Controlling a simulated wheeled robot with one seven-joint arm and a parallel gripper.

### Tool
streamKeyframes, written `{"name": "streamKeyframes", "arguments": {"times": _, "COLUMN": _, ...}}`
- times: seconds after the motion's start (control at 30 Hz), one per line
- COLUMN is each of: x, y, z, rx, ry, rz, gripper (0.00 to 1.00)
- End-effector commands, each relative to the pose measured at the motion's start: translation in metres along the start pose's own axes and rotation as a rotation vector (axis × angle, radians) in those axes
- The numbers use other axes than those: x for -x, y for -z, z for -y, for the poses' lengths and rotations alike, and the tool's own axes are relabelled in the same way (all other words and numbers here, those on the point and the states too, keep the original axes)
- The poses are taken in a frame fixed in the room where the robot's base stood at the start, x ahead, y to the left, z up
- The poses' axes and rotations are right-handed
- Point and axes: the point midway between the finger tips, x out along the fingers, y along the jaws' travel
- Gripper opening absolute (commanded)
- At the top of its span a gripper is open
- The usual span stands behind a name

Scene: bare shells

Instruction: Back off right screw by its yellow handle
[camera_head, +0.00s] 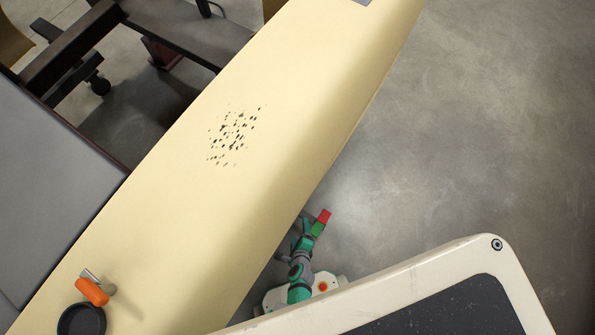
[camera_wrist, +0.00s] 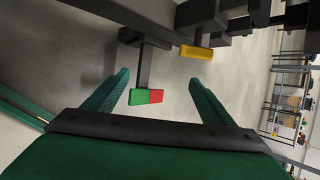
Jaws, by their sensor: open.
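The yellow handle (camera_wrist: 196,52) shows in the wrist view as a small block on the underside of dark metal parts at upper centre-right. It lies beyond my gripper (camera_wrist: 158,80), whose two green fingers are spread and empty, and sits just past the right fingertip in the picture. A green and red handle (camera_wrist: 146,97) at the end of a dark bar appears between the fingers. The green and red handle (camera_head: 320,222) also shows in the head view, close by the end of my arm. The yellow handle is not visible in the head view. The screw's thread cannot be made out.
A long cream shell (camera_head: 260,130) with dark specks runs diagonally across the head view, close beside my arm. An orange-handled tool (camera_head: 92,291) and a black round dish (camera_head: 81,320) are on its lower left. Grey floor (camera_head: 490,130) is clear to the right.

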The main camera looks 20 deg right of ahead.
Motion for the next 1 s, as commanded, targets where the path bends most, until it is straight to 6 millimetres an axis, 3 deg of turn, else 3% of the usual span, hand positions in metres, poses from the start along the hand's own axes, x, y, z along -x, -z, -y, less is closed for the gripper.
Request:
{"name": "streamKeyframes", "arguments": {"times": 0.7, "x": -0.081, "y": -0.037, "z": 0.079, "rx": 0.001, "ry": 0.002, "rz": -0.002, "gripper": 0.77}}
{"name": "streamKeyframes", "arguments": {"times": 1.0, "x": -0.107, "y": -0.038, "z": 0.077, "rx": 0.002, "ry": -0.001, "rz": 0.001, "gripper": 0.77}}
